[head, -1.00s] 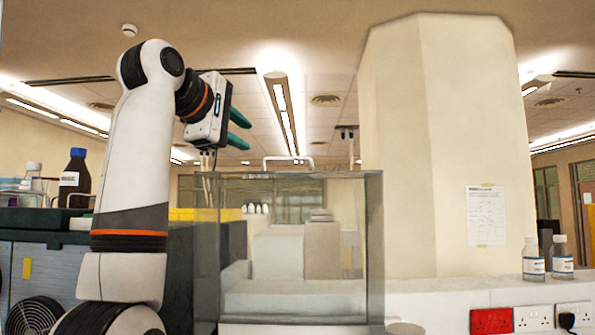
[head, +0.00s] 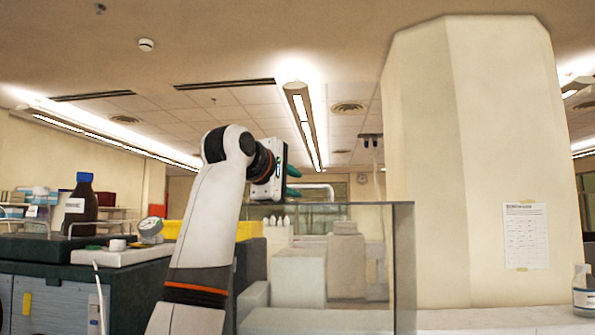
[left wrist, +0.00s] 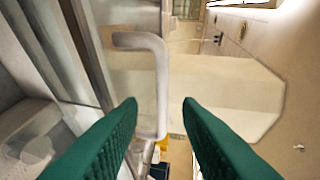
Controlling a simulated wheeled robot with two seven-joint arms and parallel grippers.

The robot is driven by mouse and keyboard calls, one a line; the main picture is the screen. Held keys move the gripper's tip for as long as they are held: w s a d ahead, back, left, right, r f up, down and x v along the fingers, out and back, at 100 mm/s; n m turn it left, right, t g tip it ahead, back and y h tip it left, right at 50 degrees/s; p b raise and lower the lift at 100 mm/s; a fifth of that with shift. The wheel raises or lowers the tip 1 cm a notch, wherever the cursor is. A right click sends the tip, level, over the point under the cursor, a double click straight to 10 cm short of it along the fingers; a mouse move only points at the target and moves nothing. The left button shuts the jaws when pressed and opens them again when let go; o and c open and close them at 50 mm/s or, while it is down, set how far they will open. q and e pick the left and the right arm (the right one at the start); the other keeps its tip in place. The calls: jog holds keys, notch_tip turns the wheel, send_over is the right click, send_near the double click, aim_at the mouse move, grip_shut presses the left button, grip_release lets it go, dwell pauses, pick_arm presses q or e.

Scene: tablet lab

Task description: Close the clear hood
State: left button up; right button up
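The clear hood (head: 404,260) is a see-through box with grey edges in the middle of the head view. A white handle (head: 318,186) stands up at its top. In the left wrist view the handle (left wrist: 158,80) is a pale bent bar, and its lower length runs between my finger tips. My left gripper (head: 293,181) has green fingers and is at the handle, at the hood's top left. In the left wrist view the gripper (left wrist: 160,101) is open, with gaps beside the bar. My left arm hides part of the hood's left side. My right gripper is not in view.
A broad cream pillar (head: 480,160) stands behind and right of the hood. A brown bottle with a blue cap (head: 82,205) and a white gauge (head: 150,228) are on the left bench. A small clear bottle (head: 583,290) is at the right edge.

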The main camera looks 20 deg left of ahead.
pick_arm(q)
jog(key=shift+p+x, duration=0.5)
jog(key=shift+x, duration=0.6)
jog(key=shift+r, duration=0.1)
grip_shut()
